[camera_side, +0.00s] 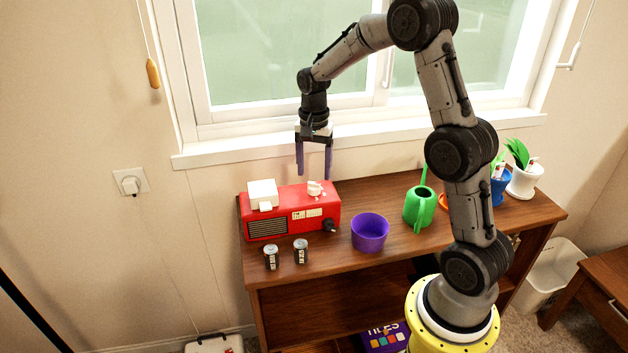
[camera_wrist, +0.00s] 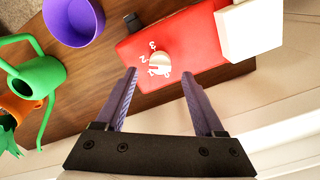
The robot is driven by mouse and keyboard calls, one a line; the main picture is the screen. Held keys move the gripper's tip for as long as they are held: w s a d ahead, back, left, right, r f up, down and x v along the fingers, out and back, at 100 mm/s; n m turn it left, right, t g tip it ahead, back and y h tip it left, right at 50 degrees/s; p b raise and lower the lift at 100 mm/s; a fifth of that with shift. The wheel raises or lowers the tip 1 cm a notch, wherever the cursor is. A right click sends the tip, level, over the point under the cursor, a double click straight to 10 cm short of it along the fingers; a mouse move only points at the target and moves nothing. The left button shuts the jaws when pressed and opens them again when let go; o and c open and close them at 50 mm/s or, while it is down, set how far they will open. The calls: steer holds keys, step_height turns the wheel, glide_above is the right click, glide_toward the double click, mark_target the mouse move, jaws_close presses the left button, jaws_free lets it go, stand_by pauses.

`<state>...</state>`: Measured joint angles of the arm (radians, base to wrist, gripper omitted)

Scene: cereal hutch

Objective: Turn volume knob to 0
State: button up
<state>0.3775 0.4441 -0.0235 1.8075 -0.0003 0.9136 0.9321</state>
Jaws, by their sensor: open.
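The red radio (camera_side: 270,222) stands on the wooden shelf top. A white round knob (camera_side: 314,187) is on its top at the right end, with white numerals around it; I take it for the volume knob. It also shows in the wrist view (camera_wrist: 160,63), with 1, 2 and 3 beside it; its exact setting is too small to read. My gripper (camera_side: 314,173) points down above the knob, open and empty, apart from it. In the wrist view the knob appears between and beyond the purple fingertips (camera_wrist: 158,72).
A white block (camera_side: 263,193) sits on the radio's left end. A black knob (camera_side: 330,226) sticks out at its front right. A purple bowl (camera_side: 370,234), a green watering can (camera_side: 418,208) and two batteries (camera_side: 271,257) (camera_side: 300,252) stand nearby. The windowsill (camera_side: 230,154) is behind.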

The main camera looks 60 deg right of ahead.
mark_target(314, 183)
steer(key=shift+f, duration=1.95)
steer(key=shift+c, duration=0.2)
jaws_close()
